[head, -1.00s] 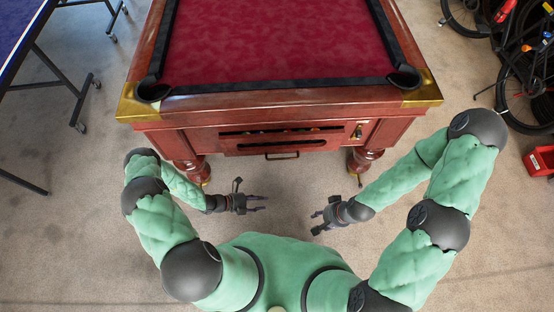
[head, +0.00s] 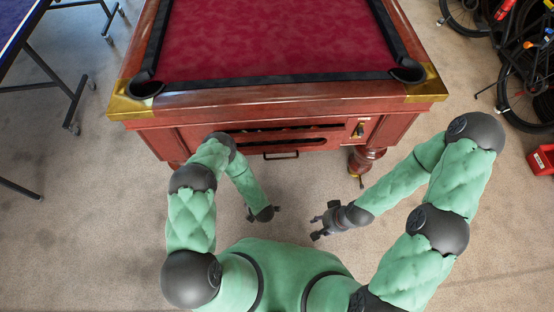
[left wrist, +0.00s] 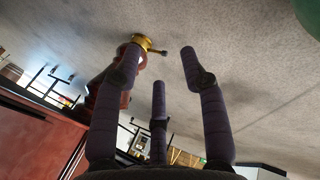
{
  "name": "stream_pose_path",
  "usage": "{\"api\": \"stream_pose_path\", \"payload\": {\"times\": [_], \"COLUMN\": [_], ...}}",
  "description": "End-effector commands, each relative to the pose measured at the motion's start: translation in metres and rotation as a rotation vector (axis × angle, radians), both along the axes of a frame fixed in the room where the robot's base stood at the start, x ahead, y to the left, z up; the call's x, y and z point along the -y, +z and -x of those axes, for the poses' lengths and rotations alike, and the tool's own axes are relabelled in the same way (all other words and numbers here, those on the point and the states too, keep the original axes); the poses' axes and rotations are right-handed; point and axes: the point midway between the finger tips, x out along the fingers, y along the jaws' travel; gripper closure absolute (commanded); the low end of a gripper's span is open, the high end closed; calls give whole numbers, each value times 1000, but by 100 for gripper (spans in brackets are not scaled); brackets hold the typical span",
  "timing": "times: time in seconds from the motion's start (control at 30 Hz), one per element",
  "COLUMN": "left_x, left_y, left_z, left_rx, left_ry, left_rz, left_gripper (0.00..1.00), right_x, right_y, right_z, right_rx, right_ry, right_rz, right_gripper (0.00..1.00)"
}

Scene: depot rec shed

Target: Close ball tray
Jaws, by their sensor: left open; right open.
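The ball tray (head: 281,155) is at the near end of the red-felt pool table (head: 290,103). Its handle bar shows below two dark slots in the wooden end panel. How far the tray stands out is hard to tell from above. My left gripper (head: 264,212) is below and in front of the handle, apart from it, partly hidden by its own forearm. In the left wrist view its fingers (left wrist: 160,62) are spread with nothing between them. My right gripper (head: 316,228) is open and empty over the floor, right of the left one and apart from the table.
A table leg (head: 364,160) stands right of the tray; a brass-footed leg (left wrist: 130,60) shows in the left wrist view. A blue table (head: 14,28) is at the left, bicycles (head: 520,85) and a red bin (head: 541,160) at the right. Carpet before the pool table is clear.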

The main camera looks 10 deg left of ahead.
Motion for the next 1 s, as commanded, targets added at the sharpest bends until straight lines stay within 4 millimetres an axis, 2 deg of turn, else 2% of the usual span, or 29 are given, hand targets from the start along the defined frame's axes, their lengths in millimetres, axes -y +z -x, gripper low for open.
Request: {"api": "stream_pose_path", "payload": {"times": [0.1,0.2,0.3,0.4,0.53,0.63,0.77,1.0], "left_x": [16,35,58,79,96,102,101,90], "left_y": [21,48,77,103,127,135,135,126], "left_z": [-36,-64,-83,-94,-100,-102,-110,-145], "left_rx": [176,341,500,637,753,794,806,804], "left_ry": [-135,-234,-315,-372,-413,-424,-424,-422], "left_rz": [-118,-202,-264,-305,-331,-340,-342,-343], "left_gripper": [57,57,57,57,57,57,57,57], "right_x": [0,0,0,0,0,0,0,0], "right_y": [-9,-14,-19,-22,-25,-26,-29,-46], "right_z": [0,0,0,0,0,0,0,0], "right_rx": [0,0,0,0,0,0,0,0], "right_ry": [0,0,0,0,0,0,0,0], "right_rz": [0,0,0,0,0,0,0,0], "right_gripper": [57,57,57,57,57,57,57,57]}}
